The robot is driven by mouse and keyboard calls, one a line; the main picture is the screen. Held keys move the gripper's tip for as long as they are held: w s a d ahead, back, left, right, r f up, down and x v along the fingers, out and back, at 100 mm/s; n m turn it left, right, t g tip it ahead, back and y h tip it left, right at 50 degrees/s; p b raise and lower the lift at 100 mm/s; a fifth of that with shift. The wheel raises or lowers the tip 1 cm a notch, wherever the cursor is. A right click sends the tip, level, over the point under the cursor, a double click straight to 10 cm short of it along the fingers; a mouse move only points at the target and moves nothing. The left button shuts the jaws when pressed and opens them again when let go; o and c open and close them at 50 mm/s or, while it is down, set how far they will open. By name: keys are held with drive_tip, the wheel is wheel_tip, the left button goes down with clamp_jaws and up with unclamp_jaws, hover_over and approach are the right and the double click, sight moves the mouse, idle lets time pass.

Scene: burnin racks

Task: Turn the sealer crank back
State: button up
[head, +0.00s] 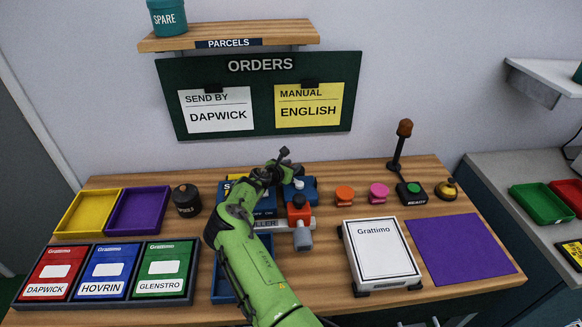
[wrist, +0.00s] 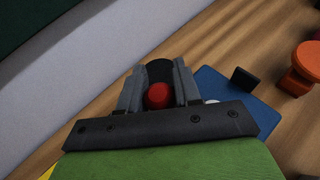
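The sealer (head: 267,223), a blue machine with a partly hidden label, stands at the middle of the bench. My green arm covers much of it in the head view. My gripper (head: 284,166) is low over the back of the sealer; its fingertips are hard to make out there. In the wrist view, my gripper (wrist: 158,90) has its two grey fingers on either side of a dark handle with a red end (wrist: 158,96), seemingly the crank handle. The fingers appear to touch it on both sides. The rest of the crank is hidden.
A red and grey part (head: 300,215) stands just right of my arm. Orange (head: 344,195) and pink (head: 378,193) knobs, a lamp post (head: 398,150) and a Grattimo box (head: 380,252) are further right. A dark TOOLS pot (head: 187,201) and trays stand left.

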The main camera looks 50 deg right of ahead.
drive_tip(key=c, duration=0.4)
drive_tip(key=n+t+p, duration=0.1)
drive_tip(key=p, duration=0.1)
drive_tip(key=a+n+t+p, duration=0.1)
drive_tip(key=p, duration=0.1)
drive_tip(key=shift+r+y, duration=0.35)
drive_tip(key=shift+y, duration=0.05)
drive_tip(key=n+t+p, duration=0.1)
drive_tip(key=a+n+t+y+p, duration=0.1)
drive_tip(key=p, duration=0.1)
drive_tip(key=shift+f, duration=0.15)
drive_tip(key=shift+c, duration=0.2)
drive_tip(key=shift+w+a+f+n+t, duration=0.1)
drive_tip(key=shift+a+f+n+t, duration=0.1)
drive_tip(key=shift+n+t, duration=0.25)
drive_tip(key=o, duration=1)
drive_tip(key=shift+r, duration=0.1)
wheel_tip(320, 180, up, 10)
drive_tip(key=shift+f+p, duration=0.1)
drive_tip(key=shift+p, duration=0.55)
